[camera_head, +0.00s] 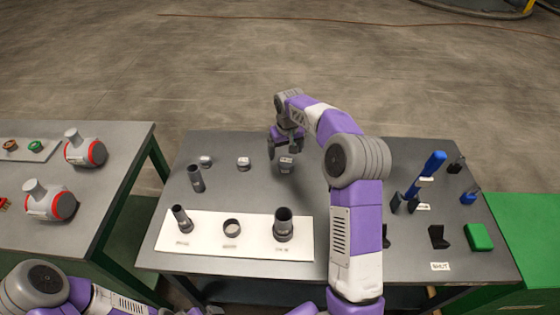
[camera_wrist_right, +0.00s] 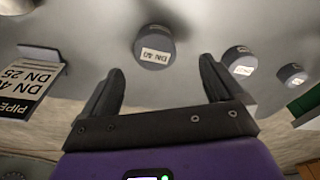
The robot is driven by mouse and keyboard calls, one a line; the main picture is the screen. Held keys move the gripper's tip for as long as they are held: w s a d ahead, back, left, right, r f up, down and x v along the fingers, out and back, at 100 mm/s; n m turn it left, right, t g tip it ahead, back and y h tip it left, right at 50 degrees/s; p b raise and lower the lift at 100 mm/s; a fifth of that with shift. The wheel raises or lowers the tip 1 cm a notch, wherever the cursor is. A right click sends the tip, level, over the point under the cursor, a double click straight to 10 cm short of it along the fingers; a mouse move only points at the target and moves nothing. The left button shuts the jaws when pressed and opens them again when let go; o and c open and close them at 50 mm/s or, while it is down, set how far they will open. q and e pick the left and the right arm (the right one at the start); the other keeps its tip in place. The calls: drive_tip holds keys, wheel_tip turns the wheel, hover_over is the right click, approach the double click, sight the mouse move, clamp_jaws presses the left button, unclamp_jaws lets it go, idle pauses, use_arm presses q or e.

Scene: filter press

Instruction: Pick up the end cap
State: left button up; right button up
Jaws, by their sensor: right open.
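The nearest end cap is a short dark grey cylinder (camera_head: 287,166) with a white label, standing on the grey table near its far edge. In the right wrist view this cap (camera_wrist_right: 154,42) lies just ahead of the gap between the fingers. Two smaller labelled caps stand in a row to its left in the head view, a middle one (camera_head: 243,163) and a far left one (camera_head: 205,161). My right gripper (camera_head: 286,147) is open and empty, close to the nearest cap; touching cannot be told. My left arm shows at the lower left, its gripper out of view.
A white board (camera_head: 180,246) at the front left holds pipe pieces and a ring. A dark pipe (camera_head: 195,178) stands behind it. Blue-handled tools (camera_head: 428,175) and a green block (camera_head: 479,237) are at the right. A second table (camera_head: 110,200) is at the left.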

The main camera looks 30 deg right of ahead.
sight(286, 160)
drive_tip(key=shift+w+f, duration=0.1)
drive_tip(key=shift+f, duration=0.55)
drive_tip(key=shift+d+f, duration=0.15)
drive_tip(key=shift+f, duration=0.5)
drive_tip(key=f, duration=0.1)
drive_tip(key=f+b, duration=0.1)
drive_tip(key=f, duration=0.2)
drive_tip(key=shift+w+d+f+b, duration=0.3)
drive_tip(key=shift+f+b, duration=0.05)
drive_tip(key=shift+r, duration=0.1)
drive_tip(key=c, duration=1.1)
